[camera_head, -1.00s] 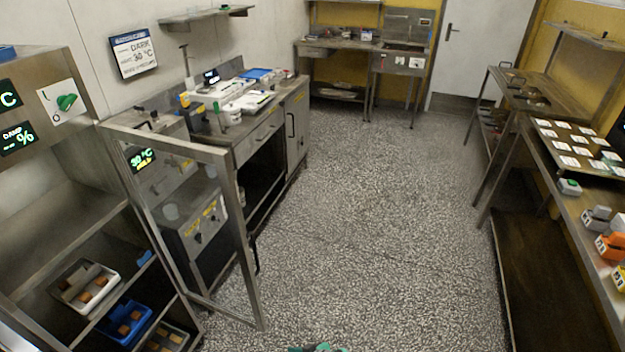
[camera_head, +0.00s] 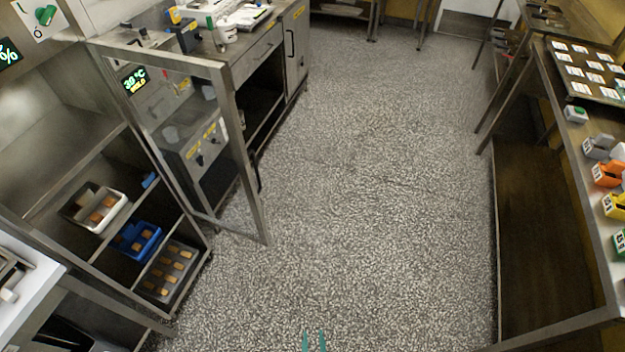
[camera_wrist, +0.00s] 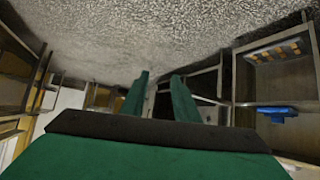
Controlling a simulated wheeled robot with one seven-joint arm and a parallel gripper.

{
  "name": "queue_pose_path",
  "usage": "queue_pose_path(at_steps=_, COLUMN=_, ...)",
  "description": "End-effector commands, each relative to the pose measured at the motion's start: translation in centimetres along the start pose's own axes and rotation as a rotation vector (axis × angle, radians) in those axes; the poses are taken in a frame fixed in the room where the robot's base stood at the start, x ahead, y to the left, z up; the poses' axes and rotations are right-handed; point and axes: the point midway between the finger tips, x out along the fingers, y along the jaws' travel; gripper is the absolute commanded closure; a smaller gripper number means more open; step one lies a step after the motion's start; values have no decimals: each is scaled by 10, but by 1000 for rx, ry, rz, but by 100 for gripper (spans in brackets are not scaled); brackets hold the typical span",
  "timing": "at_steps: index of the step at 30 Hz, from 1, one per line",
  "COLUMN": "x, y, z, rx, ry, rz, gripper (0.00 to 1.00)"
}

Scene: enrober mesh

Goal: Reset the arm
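My gripper (camera_head: 314,341) shows at the bottom middle of the head view as two green fingertips with a gap between them, over bare floor. In the wrist view my gripper (camera_wrist: 158,98) has its two green fingers apart, with nothing between them. It is open and empty, and touches nothing that I can see. The rest of my arm is out of the head view.
An open glass-framed door (camera_head: 240,150) stands at the left, beside a cabinet with a white tray (camera_head: 95,207), a blue tray (camera_head: 137,241) and a metal tray (camera_head: 168,270). A bench (camera_head: 590,185) runs along the right. The speckled floor (camera_head: 370,200) between is clear.

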Motion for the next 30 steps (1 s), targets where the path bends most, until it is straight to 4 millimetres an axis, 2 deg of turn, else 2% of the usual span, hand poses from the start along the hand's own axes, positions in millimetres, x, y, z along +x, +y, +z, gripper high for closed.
queue_pose_path(at_steps=1, x=-23, y=1, z=-6, rx=4, ry=26, rz=17, gripper=72)
queue_pose_path(at_steps=5, x=-74, y=4, z=-31, rx=20, ry=111, rz=56, gripper=72)
queue_pose_path(at_steps=12, x=-169, y=4, z=-96, rx=47, ry=284, rz=84, gripper=72)
queue_pose_path(at_steps=15, x=-201, y=3, z=-123, rx=55, ry=347, rz=81, gripper=72)
queue_pose_path(at_steps=18, x=-225, y=1, z=-144, rx=61, ry=393, rz=75, gripper=72)
queue_pose_path(at_steps=21, x=-239, y=0, z=-157, rx=65, ry=423, rz=69, gripper=72)
queue_pose_path(at_steps=30, x=-245, y=-1, z=-164, rx=68, ry=437, rz=66, gripper=72)
